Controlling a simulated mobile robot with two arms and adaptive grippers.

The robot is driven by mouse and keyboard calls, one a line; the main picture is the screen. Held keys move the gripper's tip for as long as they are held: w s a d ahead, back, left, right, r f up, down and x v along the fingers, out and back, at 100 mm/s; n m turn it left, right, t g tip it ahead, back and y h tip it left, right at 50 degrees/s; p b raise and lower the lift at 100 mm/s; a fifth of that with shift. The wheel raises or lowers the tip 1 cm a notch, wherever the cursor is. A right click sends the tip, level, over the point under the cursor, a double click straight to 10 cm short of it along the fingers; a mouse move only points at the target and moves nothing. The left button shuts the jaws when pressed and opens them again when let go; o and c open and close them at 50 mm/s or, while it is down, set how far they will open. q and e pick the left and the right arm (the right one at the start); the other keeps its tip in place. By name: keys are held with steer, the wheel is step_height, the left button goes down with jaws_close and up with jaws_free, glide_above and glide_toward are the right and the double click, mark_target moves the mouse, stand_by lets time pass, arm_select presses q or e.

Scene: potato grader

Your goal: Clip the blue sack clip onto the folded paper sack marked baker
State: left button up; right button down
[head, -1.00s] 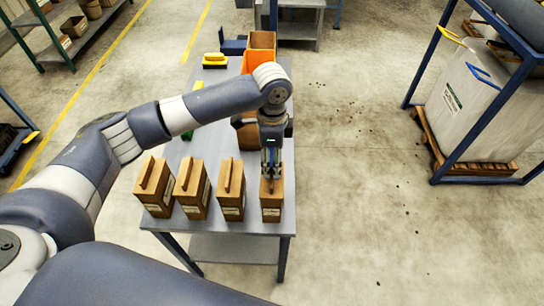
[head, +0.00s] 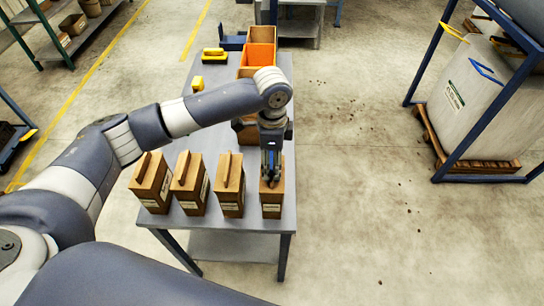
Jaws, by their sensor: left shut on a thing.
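Several brown folded paper sacks stand upright in a row along the table's near edge: a far-left one (head: 152,188), a second (head: 190,188), a third (head: 229,195) and a far-right one (head: 271,203). Each has a white label, too small to read, so I cannot tell which is marked baker. My left gripper (head: 271,172) points down at the folded top of the far-right sack. It is shut on the blue sack clip, which its fingers mostly hide. I cannot tell whether the clip grips the fold. My right gripper is not in view.
The grey table (head: 235,140) also holds an orange bin (head: 257,56) at the back, a yellow-handled tool (head: 213,54) and a yellow item (head: 197,83). A blue frame with a white bulk bag (head: 462,95) stands at right. The floor between is clear.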

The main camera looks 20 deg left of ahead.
arm_select(q)
steer(key=shift+f, duration=0.1)
steer(key=o, duration=1.1)
step_height(320, 180, up, 12)
steer(key=shift+s+f, duration=0.1)
stand_by(0.5)
